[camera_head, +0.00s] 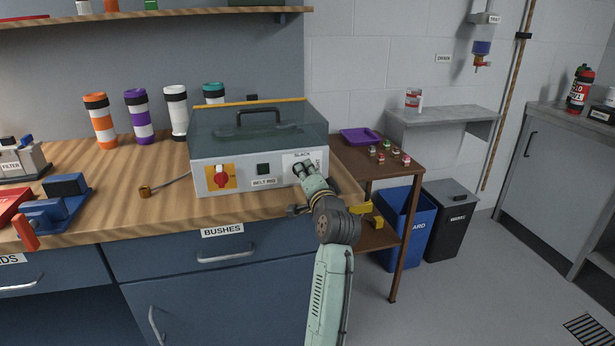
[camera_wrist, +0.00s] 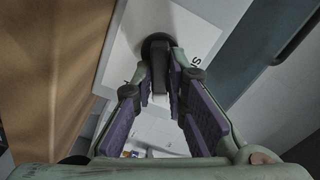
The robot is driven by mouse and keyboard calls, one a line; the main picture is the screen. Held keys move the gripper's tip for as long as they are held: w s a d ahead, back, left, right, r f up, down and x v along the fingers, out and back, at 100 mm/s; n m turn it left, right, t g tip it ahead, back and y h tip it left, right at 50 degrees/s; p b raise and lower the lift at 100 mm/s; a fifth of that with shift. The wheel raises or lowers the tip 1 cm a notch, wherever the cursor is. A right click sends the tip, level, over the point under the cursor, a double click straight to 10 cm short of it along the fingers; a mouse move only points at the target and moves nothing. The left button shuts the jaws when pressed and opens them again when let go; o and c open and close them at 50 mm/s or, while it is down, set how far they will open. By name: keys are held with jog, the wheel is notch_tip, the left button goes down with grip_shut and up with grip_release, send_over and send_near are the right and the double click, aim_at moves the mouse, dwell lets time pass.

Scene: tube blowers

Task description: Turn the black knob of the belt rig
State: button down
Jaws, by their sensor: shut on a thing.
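The belt rig (camera_head: 236,174) is a white box with a clear cover and black handle on the wooden bench. Its front carries a red switch on a yellow plate, a small black square and a "BELT RIG" label. My gripper (camera_head: 302,170) is at the right end of this front, over a white panel marked "SLACK". In the wrist view my gripper (camera_wrist: 163,85) is shut on the black knob (camera_wrist: 158,44), with its purple-padded fingers on either side of the knob's bar. In the head view the gripper largely hides the knob.
Striped bottles (camera_head: 137,115) stand behind the rig to the left. A blue vise-like tool (camera_head: 60,213) lies at the bench's left. A small brown table (camera_head: 385,170) with a purple tray and several small knobs stands at right, with bins (camera_head: 408,222) beyond it.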

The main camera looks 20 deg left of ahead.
jog(key=n+b, duration=0.1)
jog(key=n, duration=0.2)
jog(key=n+b, duration=0.1)
jog(key=n, duration=0.2)
jog(key=shift+s+a+r, duration=0.15)
jog(key=shift+r, duration=0.05)
jog(key=n, duration=0.2)
jog(key=n+b, duration=0.1)
jog(key=n, duration=0.1)
jog(key=n+b, duration=0.1)
jog(key=n, duration=0.1)
jog(key=shift+s+a+r+n, duration=0.15)
jog(key=shift+s+a+n, duration=0.05)
jog(key=shift+a+n, duration=0.15)
jog(key=c, duration=1.6)
grip_release()
jog(key=v, duration=1.2)
